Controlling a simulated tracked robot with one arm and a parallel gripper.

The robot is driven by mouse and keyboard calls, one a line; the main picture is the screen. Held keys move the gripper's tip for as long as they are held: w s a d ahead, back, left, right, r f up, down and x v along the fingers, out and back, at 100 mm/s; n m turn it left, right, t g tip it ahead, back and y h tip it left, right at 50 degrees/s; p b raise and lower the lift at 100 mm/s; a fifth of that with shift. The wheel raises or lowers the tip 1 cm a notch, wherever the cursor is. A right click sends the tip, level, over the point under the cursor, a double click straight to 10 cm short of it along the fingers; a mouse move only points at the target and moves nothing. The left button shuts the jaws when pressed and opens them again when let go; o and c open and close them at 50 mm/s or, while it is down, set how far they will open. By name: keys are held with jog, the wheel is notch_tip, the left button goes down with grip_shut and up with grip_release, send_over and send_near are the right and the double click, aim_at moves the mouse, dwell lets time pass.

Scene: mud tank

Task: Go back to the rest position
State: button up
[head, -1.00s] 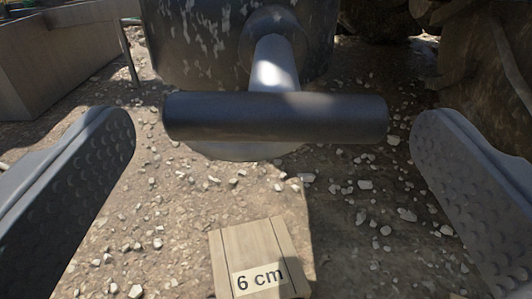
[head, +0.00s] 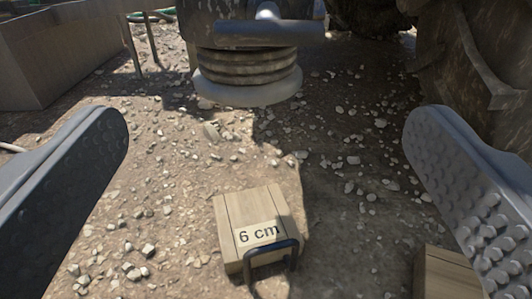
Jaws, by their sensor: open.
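My gripper (head: 265,150) is open, its two grey studded jaws wide apart at the left and right of the picture, with nothing between them. Ahead stands a dark, worn cylindrical body (head: 225,27) with a horizontal dark T-shaped handle (head: 270,33) on its front. Below it are a ribbed section and a pale round base (head: 250,92) on the gravel. The handle is beyond the jaws and apart from them.
A wooden block marked "6 cm" (head: 248,212) with a dark handle lies on the gravel (head: 130,205) below. Another wooden block (head: 445,275) is partly hidden by the right jaw.

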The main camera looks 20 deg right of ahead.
jog(key=w+a+r+m, duration=0.1)
jog(key=w+a+r, duration=0.1)
jog(key=w+r, duration=0.85)
jog(key=w+a+r+y, duration=0.1)
jog(key=w+r+y, duration=0.1)
jog(key=r, duration=1.2)
jog(key=w+a+r+y, duration=0.1)
jog(key=w+r+y, duration=0.15)
jog(key=r, duration=1.15)
jog(key=s+d+r+n+y, duration=0.1)
jog(key=s+r, duration=0.4)
jog(key=r, duration=0.6)
jog(key=s+d+r+n+g, duration=0.1)
jog(key=s+r, duration=0.3)
jog(key=r, duration=0.7)
jog(key=s+d+r+n+y, duration=0.1)
jog(key=s+r, duration=0.4)
jog(key=r, duration=0.6)
jog(key=s+d+r, duration=0.2)
jog(key=s+r, duration=0.5)
jog(key=s, duration=0.3)
jog(key=s+d+r+n+p, duration=0.1)
jog(key=s+d+r, duration=0.1)
jog(key=s+r, duration=0.5)
jog(key=s+h, duration=0.1)
jog(key=s, duration=0.3)
jog(key=shift+s+d+r+n+g, duration=0.25)
jog(key=shift+d+r+n+g, duration=0.05)
jog(key=shift+d+r+g, duration=0.1)
